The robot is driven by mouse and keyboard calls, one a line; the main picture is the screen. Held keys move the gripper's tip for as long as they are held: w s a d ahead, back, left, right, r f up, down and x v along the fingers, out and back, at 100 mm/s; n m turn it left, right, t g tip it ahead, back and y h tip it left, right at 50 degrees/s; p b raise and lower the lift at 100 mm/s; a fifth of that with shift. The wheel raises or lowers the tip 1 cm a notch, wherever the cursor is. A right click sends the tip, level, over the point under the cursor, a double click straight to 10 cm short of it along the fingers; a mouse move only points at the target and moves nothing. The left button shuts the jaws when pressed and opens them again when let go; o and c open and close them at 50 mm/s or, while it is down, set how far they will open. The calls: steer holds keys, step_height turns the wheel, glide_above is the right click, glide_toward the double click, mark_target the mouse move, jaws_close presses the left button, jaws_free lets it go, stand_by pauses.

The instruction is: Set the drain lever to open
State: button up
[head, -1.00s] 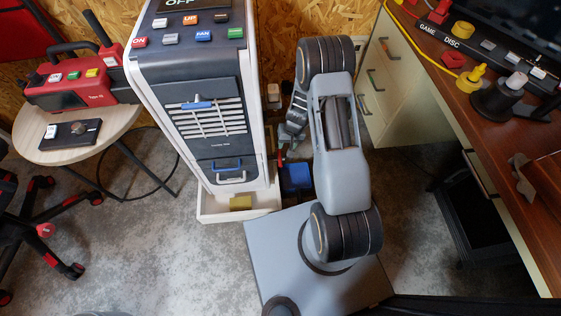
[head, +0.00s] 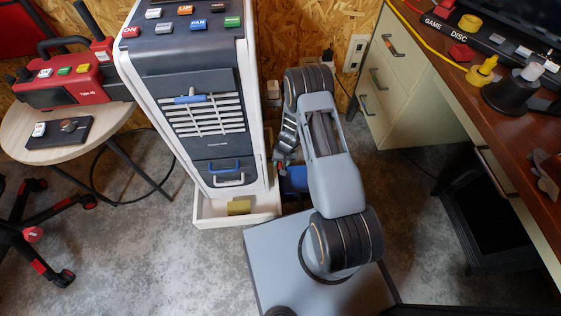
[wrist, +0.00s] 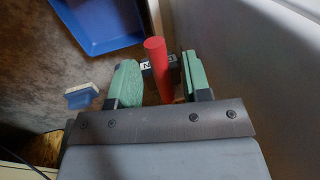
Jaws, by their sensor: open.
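A red lever (wrist: 158,68) stands between the two green-padded fingers of my gripper (wrist: 160,84) in the wrist view. The fingers are open, one on each side of it, with a gap showing on the left; the right side is nearer and I cannot tell if it touches. A dark label (wrist: 150,69) with white lettering sits behind the lever, partly hidden. In the head view my gripper (head: 281,157) is low beside the right side of the white and dark cooler unit (head: 190,100). The lever's setting cannot be read.
A blue tray (wrist: 98,22) lies on the floor near my gripper. A blue and white block (wrist: 82,96) lies left of the fingers. The unit's white side wall (wrist: 255,50) is close on the right. Cream drawers (head: 388,75) and a brown desk (head: 480,95) stand at right.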

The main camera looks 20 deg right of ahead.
jaws_close()
stand_by(0.4)
